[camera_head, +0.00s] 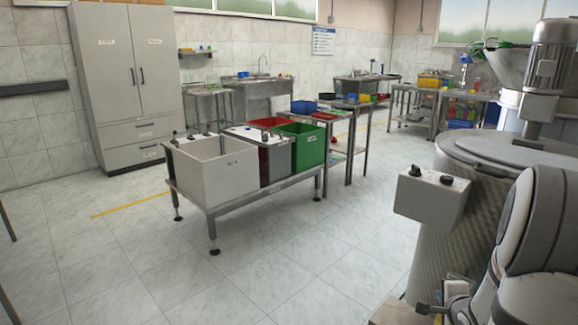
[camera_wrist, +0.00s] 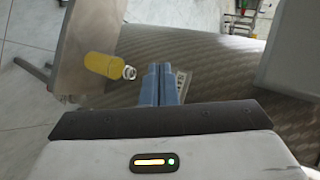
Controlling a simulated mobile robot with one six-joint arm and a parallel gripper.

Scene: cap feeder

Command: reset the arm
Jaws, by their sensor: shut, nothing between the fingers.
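My gripper (camera_wrist: 161,70) shows in the wrist view with its two blue-grey fingers together and nothing between them. Part of my arm (camera_head: 535,225) shows at the right edge of the head view, beside the large metal drum. In the wrist view a yellow bottle (camera_wrist: 100,65) with a clear neck lies on its side on a metal surface (camera_wrist: 85,30), left of the fingers and apart from them. The fingertips are hidden from the head view.
The large metal feeder drum (camera_head: 440,225) with a grey control box (camera_head: 432,195) stands close to my arm. A low stand holds white (camera_head: 217,172), red and green (camera_head: 308,147) bins. A grey cabinet (camera_head: 125,80) stands at the back left. The tiled floor (camera_head: 300,270) in front is clear.

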